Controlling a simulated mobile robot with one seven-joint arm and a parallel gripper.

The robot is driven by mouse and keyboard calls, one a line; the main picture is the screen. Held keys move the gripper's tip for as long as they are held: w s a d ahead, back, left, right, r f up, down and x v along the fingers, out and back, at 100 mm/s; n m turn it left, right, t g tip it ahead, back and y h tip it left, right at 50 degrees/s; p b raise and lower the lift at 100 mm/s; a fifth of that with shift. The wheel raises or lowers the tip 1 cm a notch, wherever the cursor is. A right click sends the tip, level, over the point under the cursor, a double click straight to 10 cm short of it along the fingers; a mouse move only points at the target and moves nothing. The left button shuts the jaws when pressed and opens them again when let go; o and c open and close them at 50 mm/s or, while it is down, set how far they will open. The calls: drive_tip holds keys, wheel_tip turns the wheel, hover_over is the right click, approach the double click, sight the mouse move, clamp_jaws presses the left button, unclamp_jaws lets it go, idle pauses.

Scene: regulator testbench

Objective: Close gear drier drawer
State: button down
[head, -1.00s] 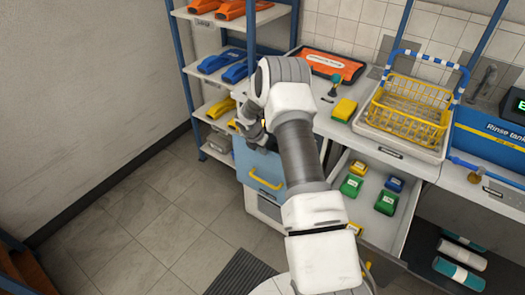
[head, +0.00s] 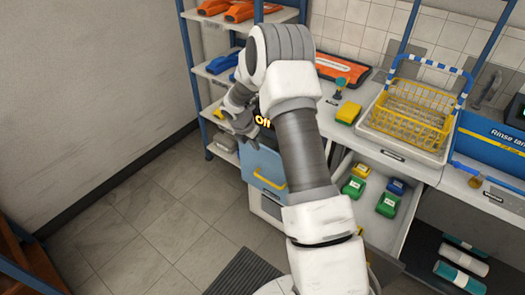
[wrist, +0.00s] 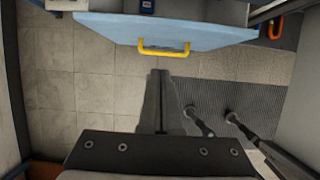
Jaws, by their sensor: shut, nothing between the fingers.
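The blue drawer front (head: 262,168) with a yellow handle is on the drier unit left of my arm, below a yellow "Off" readout (head: 263,122). In the wrist view the blue front (wrist: 110,27) spans the top, with its yellow handle (wrist: 164,49) in the middle. In the head view my gripper (head: 254,132) is by the drier's upper left, partly hidden by my arm.
An open drawer (head: 385,233) with green, yellow and blue boxes sits right of my arm. A shelf rack (head: 222,70) stands behind the gripper. The counter holds a yellow basket (head: 412,115) and yellow block (head: 348,113). Floor on the left (head: 150,215) is clear.

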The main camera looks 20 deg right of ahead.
drive_tip(key=s+d+f+m+t+h+b, duration=0.1)
drive_tip(key=s+f+h+b, duration=0.1)
drive_tip(key=s+f+h, duration=0.6)
drive_tip(key=s+d+f+h+b, duration=0.1)
drive_tip(key=s+f+h+b, duration=0.3)
drive_tip(key=s, duration=0.6)
drive_tip(key=w+d+n+t+b, duration=0.1)
drive_tip(key=w+d+t, duration=0.4)
drive_tip(key=d, duration=0.6)
drive_tip(key=shift+w+d+t, duration=0.25)
drive_tip(key=shift+w+t, duration=0.15)
drive_tip(key=shift+w, duration=0.85)
